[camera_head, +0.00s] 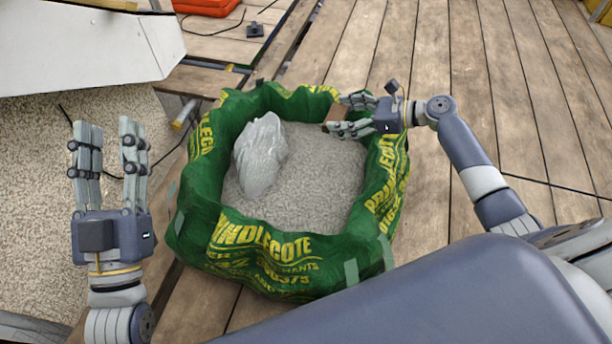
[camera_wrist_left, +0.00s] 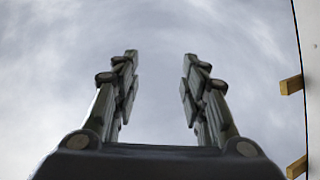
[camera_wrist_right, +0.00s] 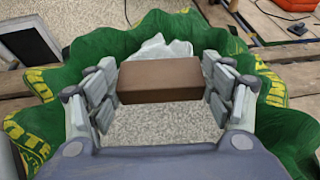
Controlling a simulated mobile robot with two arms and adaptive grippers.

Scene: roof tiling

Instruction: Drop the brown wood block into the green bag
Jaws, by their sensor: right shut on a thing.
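The brown wood block (camera_wrist_right: 160,79) is held between the fingers of my right gripper (camera_wrist_right: 160,85). In the head view the block (camera_head: 335,113) shows at the fingertips of my right gripper (camera_head: 345,115), over the right back part of the bag's opening. The green bag (camera_head: 270,248) stands open on the planks, with yellow lettering and grey gravel inside. The block appears above the gravel; its exact height I cannot tell. My left gripper (camera_head: 106,165) is open, empty and pointing up, left of the bag. It also shows against the sky in the left wrist view (camera_wrist_left: 160,90).
A grey crumpled lump (camera_head: 260,155) sits in the bag's left part. Wooden planks (camera_head: 480,100) lie to the right and are mostly clear, with a thin black cable. A white panel (camera_head: 90,50) is at upper left, and an orange object (camera_head: 207,7) is at the back.

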